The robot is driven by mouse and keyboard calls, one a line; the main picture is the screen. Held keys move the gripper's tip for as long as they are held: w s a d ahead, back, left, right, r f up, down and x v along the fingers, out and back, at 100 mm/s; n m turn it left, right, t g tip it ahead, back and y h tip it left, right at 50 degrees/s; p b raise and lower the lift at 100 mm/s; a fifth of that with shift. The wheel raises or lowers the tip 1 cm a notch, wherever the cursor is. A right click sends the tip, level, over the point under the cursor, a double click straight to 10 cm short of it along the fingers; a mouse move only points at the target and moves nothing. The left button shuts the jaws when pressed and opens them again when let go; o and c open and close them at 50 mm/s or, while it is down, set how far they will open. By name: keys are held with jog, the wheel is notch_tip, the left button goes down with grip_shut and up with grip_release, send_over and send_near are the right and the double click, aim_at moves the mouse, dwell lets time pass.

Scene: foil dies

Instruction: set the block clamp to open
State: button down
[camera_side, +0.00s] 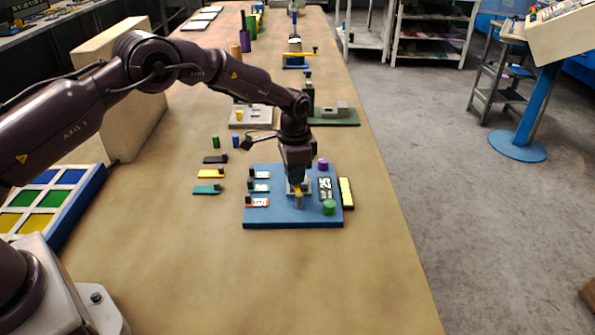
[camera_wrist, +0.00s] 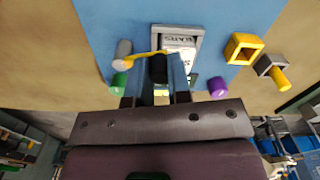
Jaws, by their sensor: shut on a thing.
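The block clamp shows in the wrist view as a grey post with a thin yellow lever (camera_wrist: 141,56) reaching right to a black grip (camera_wrist: 159,69). My gripper (camera_wrist: 160,60) is shut on that black grip, one finger on each side. The lever lies near the lower edge of a grey frame (camera_wrist: 166,30) holding a pale lettered plate (camera_wrist: 180,43). In the side view my gripper (camera_side: 297,184) points down over the blue board (camera_side: 270,221), with the grey post (camera_side: 299,202) just in front. The gripper hides part of the frame there.
A black-and-yellow strip (camera_side: 346,193) lies right of the board. Loose coloured pieces (camera_side: 207,190) lie to the left. The front table is clear.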

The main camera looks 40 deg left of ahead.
jog(key=n, duration=0.1)
jog(key=s+n, duration=0.1)
jog(key=n, duration=0.1)
jog(key=shift+s+a+n, duration=0.15)
jog(key=shift+a+n, duration=0.15)
jog(key=s+n, duration=0.1)
jog(key=n, duration=0.3)
jog(key=shift+s+n, duration=0.3)
jog(key=shift+s, duration=0.1)
jog(key=n, duration=0.1)
jog(key=s+n, duration=0.1)
jog(key=n, duration=0.2)
jog(key=shift+s+d+r, duration=0.1)
jog(key=shift+s+d, duration=0.1)
jog(key=shift+d, duration=0.1)
jog(key=shift+s+d+n, duration=0.15)
jog(key=shift+s+n, duration=0.05)
jog(key=shift+n, duration=0.55)
jog(key=shift+s+d+n, duration=0.15)
jog(key=shift+s+n, duration=0.05)
jog(key=shift+n, duration=0.55)
jog(key=c, duration=1.1)
grip_release()
jog(key=shift+o, duration=0.2)
notch_tip(320, 180, up, 13)
